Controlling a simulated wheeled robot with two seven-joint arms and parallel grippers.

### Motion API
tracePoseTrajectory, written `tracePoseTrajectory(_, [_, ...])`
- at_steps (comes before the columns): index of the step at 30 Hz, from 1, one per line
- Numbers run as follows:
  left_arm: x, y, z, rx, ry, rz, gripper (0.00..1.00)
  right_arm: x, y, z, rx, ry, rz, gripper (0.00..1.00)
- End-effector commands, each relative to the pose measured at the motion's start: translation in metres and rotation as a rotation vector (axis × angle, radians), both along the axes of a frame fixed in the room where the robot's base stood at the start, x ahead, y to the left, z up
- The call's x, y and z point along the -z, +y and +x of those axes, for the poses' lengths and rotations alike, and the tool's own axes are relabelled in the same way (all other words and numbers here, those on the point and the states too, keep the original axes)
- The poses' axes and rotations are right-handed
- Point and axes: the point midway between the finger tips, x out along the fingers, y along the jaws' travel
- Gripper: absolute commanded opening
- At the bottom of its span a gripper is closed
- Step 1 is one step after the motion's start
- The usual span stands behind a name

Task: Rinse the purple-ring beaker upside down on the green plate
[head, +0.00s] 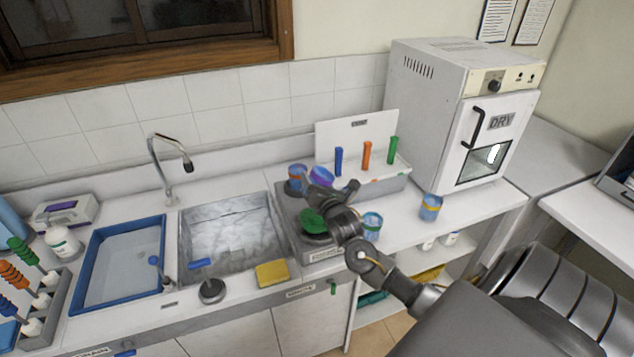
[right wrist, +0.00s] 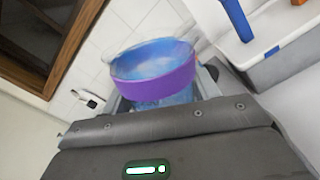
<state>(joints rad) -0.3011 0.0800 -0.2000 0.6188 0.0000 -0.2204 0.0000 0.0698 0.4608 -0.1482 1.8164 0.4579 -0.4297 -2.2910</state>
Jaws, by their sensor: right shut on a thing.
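The purple-ring beaker (head: 320,177) is a clear bluish cup with a purple band. It also shows in the right wrist view (right wrist: 155,85), between my right fingers, with the band near its wide end. My right gripper (head: 336,187) is shut on it and holds it over the rinsing unit, above and slightly behind the green plate (head: 311,219). The green plate is round and sits on the grey unit (head: 323,255) right of the sink; my right wrist hides part of it. I cannot tell for sure which way up the beaker is. My left gripper is not in view.
Close to the held beaker, at its left, stands another beaker (head: 296,180). A teal-ring beaker (head: 372,226) and an orange-ring beaker (head: 430,208) stand on the right counter. Behind is a rack (head: 376,187) with coloured tubes. The sink (head: 230,235) is left; the dryer (head: 440,120) is right.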

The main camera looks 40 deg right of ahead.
Motion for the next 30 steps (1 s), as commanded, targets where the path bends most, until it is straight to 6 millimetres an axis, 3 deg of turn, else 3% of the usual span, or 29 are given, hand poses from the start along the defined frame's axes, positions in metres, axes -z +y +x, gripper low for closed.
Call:
tracePoseTrajectory(11, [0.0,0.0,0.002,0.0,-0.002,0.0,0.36,0.0,0.0,0.0,0.003,-0.269,0.767,0.36])
tracePoseTrajectory(18, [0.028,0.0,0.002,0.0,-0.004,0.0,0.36,0.004,0.0,0.0,0.0,-0.447,1.262,0.36])
tracePoseTrajectory(28, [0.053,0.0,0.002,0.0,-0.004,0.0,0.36,0.002,0.001,0.0,-0.001,-0.679,1.932,0.36])
tracePoseTrajectory(29, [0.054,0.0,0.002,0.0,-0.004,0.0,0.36,0.001,0.0,0.0,-0.001,-0.701,1.992,0.36])
tracePoseTrajectory(30, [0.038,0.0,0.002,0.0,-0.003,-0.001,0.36,-0.007,0.0,0.0,0.003,-0.718,2.058,0.36])
